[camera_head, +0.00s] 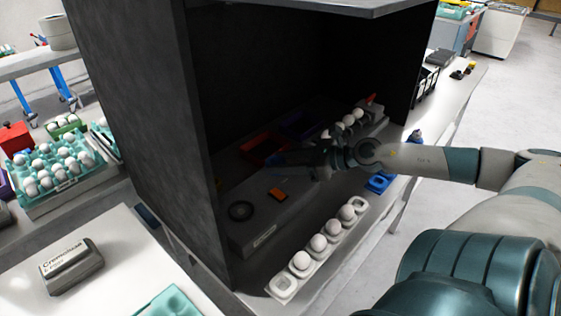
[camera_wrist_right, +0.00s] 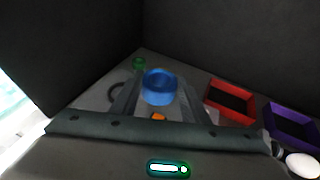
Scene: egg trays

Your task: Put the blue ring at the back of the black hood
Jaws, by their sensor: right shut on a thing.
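The black hood (camera_head: 135,80) is an open-fronted dark box on the bench. My right arm reaches into it from the right. My right gripper (camera_head: 290,160) is inside the hood, dim in shadow. In the right wrist view the blue ring (camera_wrist_right: 159,88) sits between the two fingers of my right gripper (camera_wrist_right: 157,95), which is shut on it. The ring is above the grey hood floor; its exact height is hard to tell. The dark back walls stand beyond it. My left gripper is not in view.
A white egg tray (camera_head: 283,287) stands along the front edge. Floor near the back corner looks clear.

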